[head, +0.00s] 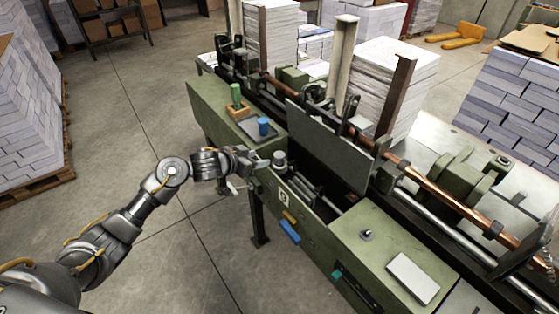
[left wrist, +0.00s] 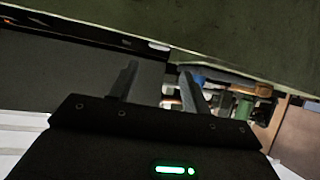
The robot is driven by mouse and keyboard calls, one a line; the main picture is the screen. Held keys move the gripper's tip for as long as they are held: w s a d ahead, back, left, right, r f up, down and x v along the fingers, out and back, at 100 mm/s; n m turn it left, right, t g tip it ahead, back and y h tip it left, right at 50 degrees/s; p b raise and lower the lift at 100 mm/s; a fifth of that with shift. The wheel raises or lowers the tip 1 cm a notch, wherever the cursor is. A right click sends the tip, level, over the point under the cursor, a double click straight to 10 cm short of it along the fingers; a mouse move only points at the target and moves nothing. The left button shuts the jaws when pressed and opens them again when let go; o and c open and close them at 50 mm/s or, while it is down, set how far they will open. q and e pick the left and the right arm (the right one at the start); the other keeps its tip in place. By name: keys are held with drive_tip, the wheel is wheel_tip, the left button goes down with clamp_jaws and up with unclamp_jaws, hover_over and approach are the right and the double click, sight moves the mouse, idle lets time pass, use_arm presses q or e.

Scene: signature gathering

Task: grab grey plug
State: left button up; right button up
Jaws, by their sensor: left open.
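A short grey cylindrical piece (head: 280,160), which looks like the grey plug, is at the green machine's near edge. My left gripper (head: 250,176) is just left of it at the machine's front side, apart from it as far as I can tell. In the left wrist view, the two fingers of my left gripper (left wrist: 158,78) stand apart with nothing held between them. I cannot pick out the grey plug for certain in that view. A smaller grey knob (head: 366,234) sits on the green top at the right. My right gripper is not in view.
A blue cylinder (head: 263,127) stands in a dark tray (head: 247,128), with a green cylinder (head: 236,94) behind it. Blue and yellow tags (head: 289,231) hang on the machine front. A white pad (head: 413,278) lies front right. Paper stacks (head: 398,75) stand behind.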

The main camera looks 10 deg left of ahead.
sight(278, 155)
use_arm(q)
drive_tip(key=shift+p+x, duration=0.7)
drive_tip(key=shift+x, duration=4.7)
drive_tip(key=shift+c, duration=0.5)
drive_tip(key=c, duration=0.7)
drive_tip(key=shift+o, duration=0.2)
drive_tip(key=shift+r, duration=0.1)
